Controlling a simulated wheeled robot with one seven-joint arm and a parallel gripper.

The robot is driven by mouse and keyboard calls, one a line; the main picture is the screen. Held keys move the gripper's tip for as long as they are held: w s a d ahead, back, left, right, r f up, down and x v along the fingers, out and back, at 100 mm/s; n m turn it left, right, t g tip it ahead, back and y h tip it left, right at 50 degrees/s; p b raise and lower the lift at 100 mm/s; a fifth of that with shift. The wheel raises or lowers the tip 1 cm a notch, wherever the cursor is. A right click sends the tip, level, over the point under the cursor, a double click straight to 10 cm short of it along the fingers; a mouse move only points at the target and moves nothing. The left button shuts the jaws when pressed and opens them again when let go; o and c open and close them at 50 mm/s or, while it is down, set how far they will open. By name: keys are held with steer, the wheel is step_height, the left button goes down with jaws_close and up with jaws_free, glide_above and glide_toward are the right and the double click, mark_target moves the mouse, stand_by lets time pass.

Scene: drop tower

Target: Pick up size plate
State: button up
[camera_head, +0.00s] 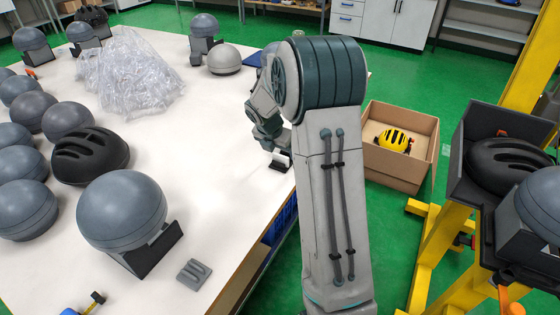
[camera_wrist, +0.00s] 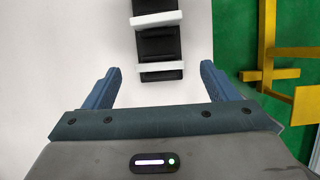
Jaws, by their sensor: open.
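My gripper (camera_wrist: 160,67) is open, with its two blue fingers apart in the wrist view. A black piece with white crossbars (camera_wrist: 157,43) lies ahead of it, its near end between the fingertips in the picture. I cannot tell the height gap, and the fingers do not touch it. In the head view a small white and dark piece (camera_head: 280,161) shows by my gripper at the table's right edge, partly hidden by my arm. A small grey slotted plate (camera_head: 193,272) lies flat at the table's front. I cannot tell for certain which is the size plate.
The white table (camera_head: 215,130) holds several grey headforms (camera_head: 122,212), a black helmet (camera_head: 90,155) and clear plastic wrap (camera_head: 130,75). Right of it are an open cardboard box (camera_head: 400,175) with a yellow helmet (camera_head: 393,140) and a yellow frame (camera_head: 432,255).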

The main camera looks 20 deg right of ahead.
mark_target(280, 156)
steer(key=x, duration=0.4)
steer(key=shift+s+a+f, duration=0.1)
steer(key=shift+f, duration=0.15)
steer(key=c, duration=1.1)
steer(key=shift+r, duration=0.1)
